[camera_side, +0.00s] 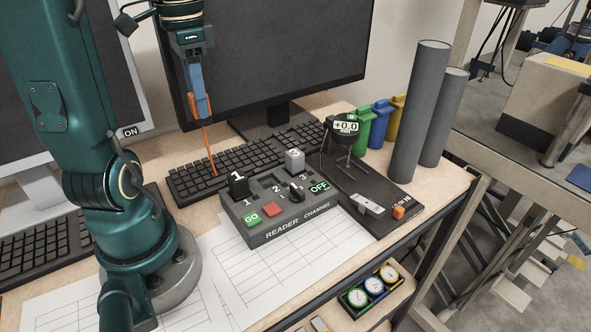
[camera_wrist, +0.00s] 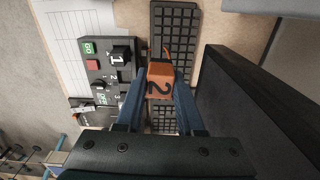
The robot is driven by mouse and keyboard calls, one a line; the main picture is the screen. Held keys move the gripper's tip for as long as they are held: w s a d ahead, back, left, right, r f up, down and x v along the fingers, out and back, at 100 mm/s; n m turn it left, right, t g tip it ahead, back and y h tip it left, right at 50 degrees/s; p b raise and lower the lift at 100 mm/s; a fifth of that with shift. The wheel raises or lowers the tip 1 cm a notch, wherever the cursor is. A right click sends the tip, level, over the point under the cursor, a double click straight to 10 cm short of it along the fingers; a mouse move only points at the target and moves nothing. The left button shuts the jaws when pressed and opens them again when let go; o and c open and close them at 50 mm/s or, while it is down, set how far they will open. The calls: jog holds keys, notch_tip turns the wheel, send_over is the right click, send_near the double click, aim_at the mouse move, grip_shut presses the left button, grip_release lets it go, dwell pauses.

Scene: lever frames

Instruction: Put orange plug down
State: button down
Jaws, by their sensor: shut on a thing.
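My gripper (camera_side: 201,108) is raised in front of the large monitor, above the keyboard. In the wrist view, its blue fingers are shut on an orange plug (camera_wrist: 160,80) marked 2. A thin orange cord hangs below the fingers in the side view. The dark reader channel box (camera_side: 270,226) lies on the desk, right of and below the gripper. A black plug marked 1 (camera_side: 238,185) stands at position 1, and a grey plug (camera_side: 294,160) stands at position 3. Position 2 between them shows no plug. The box also shows in the wrist view (camera_wrist: 108,88).
A black keyboard (camera_side: 190,183) lies behind the box; the monitor (camera_side: 270,50) stands close behind the gripper. Tall grey cylinders (camera_side: 418,110) stand farther right. Paper sheets (camera_side: 225,280) cover the front desk.

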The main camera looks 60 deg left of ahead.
jog(key=shift+f+m, duration=0.15)
jog(key=shift+m, duration=0.45)
jog(key=d+f+m, duration=0.3)
jog(key=d+m, duration=0.2)
jog(key=d, duration=0.3)
jog(key=w+d+f+m, duration=0.1)
jog(key=d+f+m, duration=0.3)
jog(key=d, duration=0.4)
jog(key=d+f+m, duration=0.4)
jog(key=d+m, duration=0.3)
jog(key=d, duration=0.2)
jog(key=shift+w+f, duration=0.1)
jog(key=shift+w, duration=0.15)
jog(key=shift+f, duration=2)
jog(key=shift+f, duration=0.15)
jog(key=c, duration=0.5)
grip_release()
